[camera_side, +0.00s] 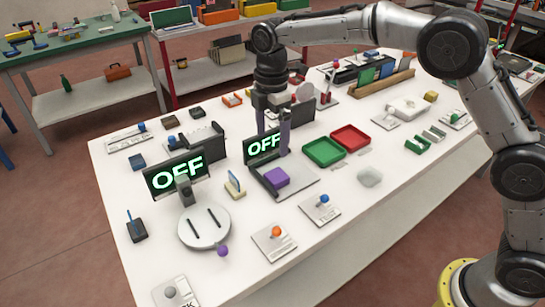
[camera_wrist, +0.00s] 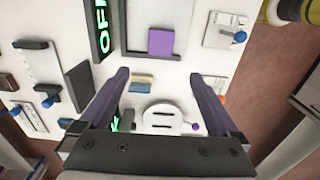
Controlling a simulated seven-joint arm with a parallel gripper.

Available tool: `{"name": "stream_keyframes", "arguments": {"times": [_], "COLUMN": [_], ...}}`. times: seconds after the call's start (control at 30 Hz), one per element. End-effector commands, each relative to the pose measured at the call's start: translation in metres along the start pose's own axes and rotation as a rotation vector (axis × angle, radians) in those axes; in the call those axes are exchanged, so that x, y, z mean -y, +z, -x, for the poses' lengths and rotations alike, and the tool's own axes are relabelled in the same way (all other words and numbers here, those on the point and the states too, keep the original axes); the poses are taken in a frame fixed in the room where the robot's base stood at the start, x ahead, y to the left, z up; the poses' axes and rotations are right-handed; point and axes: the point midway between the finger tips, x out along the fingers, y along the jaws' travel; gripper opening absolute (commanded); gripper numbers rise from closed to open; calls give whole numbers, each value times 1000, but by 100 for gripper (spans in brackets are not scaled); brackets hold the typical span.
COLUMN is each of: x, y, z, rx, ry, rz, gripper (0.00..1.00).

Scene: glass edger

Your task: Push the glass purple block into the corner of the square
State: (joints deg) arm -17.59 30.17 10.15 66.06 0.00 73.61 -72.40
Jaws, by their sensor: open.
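The purple block (camera_side: 275,179) sits on a light square plate (camera_side: 302,186) with dark edging, in front of a screen reading OFF (camera_side: 262,147). In the wrist view the block (camera_wrist: 160,42) lies toward the right of the plate's visible part (camera_wrist: 139,30), near its lower edge; the far part of the plate is cut off. My gripper (camera_side: 274,140) is in front of the screen in the side view, appearing above and behind the block. In the wrist view my gripper (camera_wrist: 159,74) has its two purple fingers wide apart with nothing between them, and the block lies beyond the tips.
A round white device (camera_side: 205,226) with a purple knob and another OFF screen (camera_side: 175,174) stand left. A small tan-and-blue block (camera_side: 235,183) is close to the plate. Green (camera_side: 324,152) and red (camera_side: 351,138) trays lie right. A blue-knobbed switch (camera_side: 322,207) stands in front.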

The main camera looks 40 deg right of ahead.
Motion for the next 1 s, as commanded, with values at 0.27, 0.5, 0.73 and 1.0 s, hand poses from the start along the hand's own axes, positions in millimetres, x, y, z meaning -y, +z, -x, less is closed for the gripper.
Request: {"name": "stream_keyframes", "arguments": {"times": [0.27, 0.5, 0.73, 1.0], "x": [1, 1, 1, 0], "y": [0, 0, 0, 0], "z": [-50, -91, -117, -125], "rx": [1, 1, 1, 0], "ry": [-5, -4, -2, -1], "rz": [0, 0, 0, 0], "gripper": [98, 98, 98, 98]}}
